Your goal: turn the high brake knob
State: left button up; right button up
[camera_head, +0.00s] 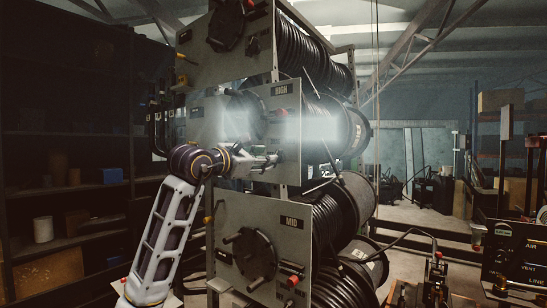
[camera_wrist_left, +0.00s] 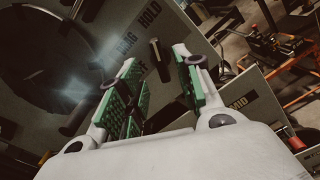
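The HIGH panel (camera_head: 283,90) is a grey plate on the middle reel of the stack. My left gripper (camera_head: 276,158) is at its lower right part, where the gripper and a bright glare hide detail. In the left wrist view a dark, bar-like knob (camera_wrist_left: 158,52) stands out from the plate beside the words DRAG, HOLD and OFF. My left gripper (camera_wrist_left: 157,68) is open, its green-padded fingers on either side of the knob's line. The knob shows between and just beyond the fingertips. I see no clear contact.
The MID panel (camera_head: 291,222) is below, with a red knob (camera_head: 293,281) and a dark hub. Black hose reels (camera_head: 335,128) fill the right side of the stack. Dark shelves (camera_head: 70,190) stand at left. A machine labelled AIR and VENT (camera_head: 518,255) is at right.

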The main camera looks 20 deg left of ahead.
pick_arm(q)
jog(key=shift+p+x, duration=0.5)
jog(key=shift+x, duration=2.4)
jog(key=c, duration=0.7)
grip_shut()
pick_arm(e)
jog(key=shift+s+d+r, duration=0.35)
jog(key=shift+s+d, duration=0.35)
jog(key=shift+d, duration=0.05)
